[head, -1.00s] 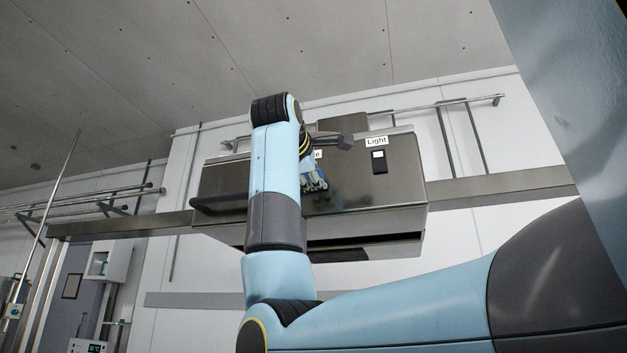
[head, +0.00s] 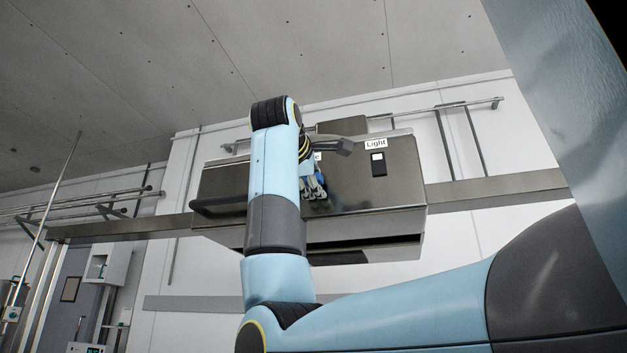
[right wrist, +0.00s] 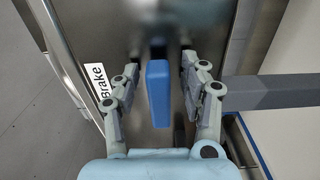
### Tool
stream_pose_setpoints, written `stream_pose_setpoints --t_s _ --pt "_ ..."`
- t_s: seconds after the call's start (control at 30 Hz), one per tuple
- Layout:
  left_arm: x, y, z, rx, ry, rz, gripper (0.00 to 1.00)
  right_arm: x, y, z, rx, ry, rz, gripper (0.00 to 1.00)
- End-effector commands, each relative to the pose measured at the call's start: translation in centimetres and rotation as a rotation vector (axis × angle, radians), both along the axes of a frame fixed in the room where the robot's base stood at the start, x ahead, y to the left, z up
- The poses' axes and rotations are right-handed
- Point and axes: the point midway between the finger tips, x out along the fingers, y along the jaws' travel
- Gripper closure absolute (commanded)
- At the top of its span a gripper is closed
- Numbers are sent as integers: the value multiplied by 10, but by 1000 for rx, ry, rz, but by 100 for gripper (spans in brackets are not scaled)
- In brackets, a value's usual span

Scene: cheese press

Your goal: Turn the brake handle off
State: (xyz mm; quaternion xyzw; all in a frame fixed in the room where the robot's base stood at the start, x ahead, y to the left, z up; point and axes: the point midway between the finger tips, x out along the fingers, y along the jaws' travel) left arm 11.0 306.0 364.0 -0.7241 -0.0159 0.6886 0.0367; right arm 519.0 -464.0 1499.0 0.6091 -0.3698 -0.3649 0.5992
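The blue brake handle (right wrist: 158,95) stands out from the steel box in the right wrist view, beside a white "Brake" label (right wrist: 96,88). My right gripper (right wrist: 160,76) is open, with one finger on each side of the handle. A narrow gap shows on both sides, so the fingers do not appear to touch it. In the head view, my right gripper (head: 314,188) is at the front of the steel box (head: 350,196), below the mostly covered label. My arm and gripper hide much of the handle there. My left gripper is not in view.
A dark switch (head: 378,164) under a "Light" label (head: 376,144) is on the box, right of my gripper. A horizontal steel rail (head: 500,189) runs along the white wall. A dark bar handle (head: 217,204) is at the box's left end.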

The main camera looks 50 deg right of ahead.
Motion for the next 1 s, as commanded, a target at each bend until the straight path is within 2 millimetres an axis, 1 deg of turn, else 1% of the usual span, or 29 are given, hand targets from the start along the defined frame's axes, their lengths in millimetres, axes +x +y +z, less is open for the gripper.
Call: stream_pose_setpoints --t_s 0.17,0.27,0.37,0.6,0.7,0.83,1.0 --pt "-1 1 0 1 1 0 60 -1 2 1 -1 0 1 56" --pt "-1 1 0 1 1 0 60 -4 10 1 -2 -1 2 56" --pt "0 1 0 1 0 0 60 -12 26 1 0 -3 6 56" --pt "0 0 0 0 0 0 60 -36 75 0 1 -2 7 56" --pt "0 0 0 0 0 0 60 -45 90 0 0 -1 6 56" --pt "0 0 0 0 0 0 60 -52 103 0 1 0 3 56" --pt "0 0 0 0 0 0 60 -55 107 0 0 0 0 56"
